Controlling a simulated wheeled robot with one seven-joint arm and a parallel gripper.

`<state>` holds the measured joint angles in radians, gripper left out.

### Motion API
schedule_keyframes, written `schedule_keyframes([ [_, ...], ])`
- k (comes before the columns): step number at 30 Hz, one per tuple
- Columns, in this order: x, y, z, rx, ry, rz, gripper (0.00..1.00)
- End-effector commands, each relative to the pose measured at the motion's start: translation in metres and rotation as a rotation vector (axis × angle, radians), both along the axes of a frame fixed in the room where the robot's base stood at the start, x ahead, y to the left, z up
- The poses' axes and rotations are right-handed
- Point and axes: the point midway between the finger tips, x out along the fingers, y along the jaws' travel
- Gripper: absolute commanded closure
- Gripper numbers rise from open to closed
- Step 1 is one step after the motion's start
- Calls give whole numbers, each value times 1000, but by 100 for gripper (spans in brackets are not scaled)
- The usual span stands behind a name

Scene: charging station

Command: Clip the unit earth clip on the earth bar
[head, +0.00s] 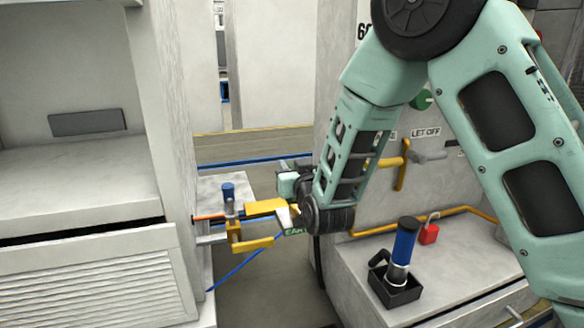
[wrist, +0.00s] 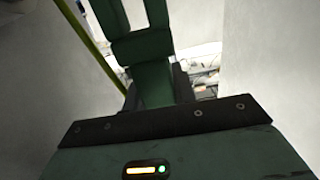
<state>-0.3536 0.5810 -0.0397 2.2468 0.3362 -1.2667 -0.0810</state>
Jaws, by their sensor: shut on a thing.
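A yellow clip (head: 236,238) with a jaw-like shape sits at the left end of my arm in the head view. A blue knob (head: 228,190) on a silver stem stands above it. My gripper (head: 284,212) is shut on the yellow clip from the right, and its fingertips are partly hidden. A bar with a copper-orange end (head: 208,217) sticks out from the left cabinet and meets the clip; I cannot tell whether the jaw is around it or beside it. In the wrist view my dark green gripper parts (wrist: 150,65) fill the middle, and the clip cannot be made out.
A green EARTH label (head: 296,231) lies behind my wrist. A blue cable (head: 240,270) hangs below. The left cabinet (head: 165,130) stands close. At right, a blue-handled tool (head: 404,245) stands in a black holder (head: 393,290) near a red padlock (head: 429,234).

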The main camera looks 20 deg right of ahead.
Motion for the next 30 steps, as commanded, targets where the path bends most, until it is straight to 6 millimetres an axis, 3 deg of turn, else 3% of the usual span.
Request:
schedule_keyframes([
  [30,0,0,-23,0,0,0,97],
])
